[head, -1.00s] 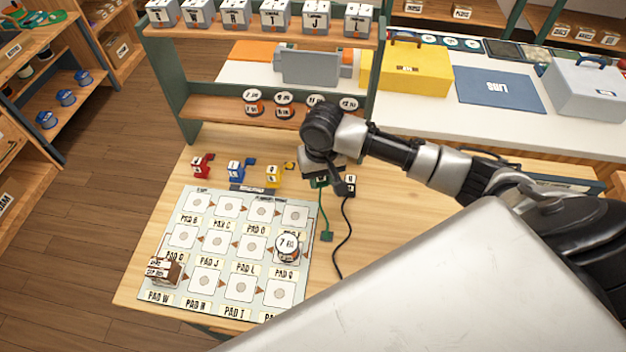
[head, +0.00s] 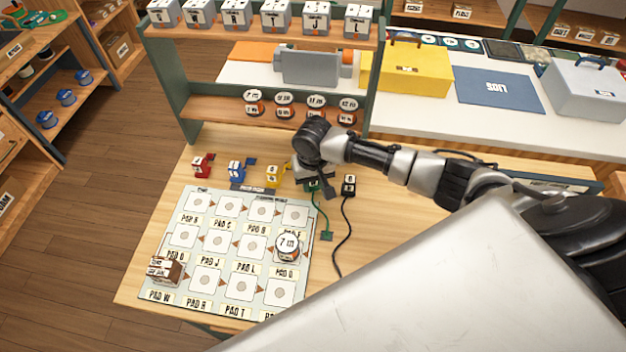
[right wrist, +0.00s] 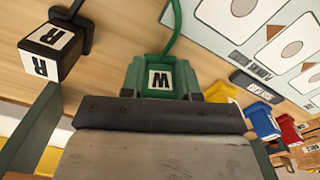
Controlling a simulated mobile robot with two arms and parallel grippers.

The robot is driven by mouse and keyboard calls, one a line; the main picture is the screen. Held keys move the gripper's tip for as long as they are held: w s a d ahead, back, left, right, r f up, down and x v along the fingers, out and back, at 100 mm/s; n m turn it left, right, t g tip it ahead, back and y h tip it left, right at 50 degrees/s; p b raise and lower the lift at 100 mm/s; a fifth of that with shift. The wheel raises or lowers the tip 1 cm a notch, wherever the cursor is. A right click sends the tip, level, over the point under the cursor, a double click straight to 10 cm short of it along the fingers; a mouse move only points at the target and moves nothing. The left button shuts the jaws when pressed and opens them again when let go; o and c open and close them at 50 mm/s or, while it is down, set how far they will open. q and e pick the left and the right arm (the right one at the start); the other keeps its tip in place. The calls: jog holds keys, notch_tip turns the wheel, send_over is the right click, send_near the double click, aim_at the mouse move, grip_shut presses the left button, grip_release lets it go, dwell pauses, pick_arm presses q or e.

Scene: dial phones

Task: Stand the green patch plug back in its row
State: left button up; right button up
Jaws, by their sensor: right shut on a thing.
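The green patch plug (right wrist: 160,78), marked W, is held by my right gripper (right wrist: 158,112) in the right wrist view. In the head view the gripper (head: 318,180) is at the right of the plug row, and the green plug (head: 311,188) is mostly hidden under it. A green cord trails from it toward the front. The red plug (head: 202,166), blue plug (head: 237,171) and yellow plug (head: 274,177) stand to its left. The black plug (head: 348,185), marked R in the wrist view (right wrist: 52,50), stands to its right. My left gripper is out of view.
A mat of labelled pads (head: 222,222) lies in front of the plugs, with a 7-marked piece (head: 287,246) and a brown block (head: 164,270) on it. A shelf (head: 225,108) with round pieces stands behind. Cords lie on the table right of the mat.

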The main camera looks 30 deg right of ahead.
jog(key=o, duration=0.9)
jog(key=shift+f, duration=0.1)
notch_tip(320, 180, up, 12)
jog(key=shift+r, duration=0.2)
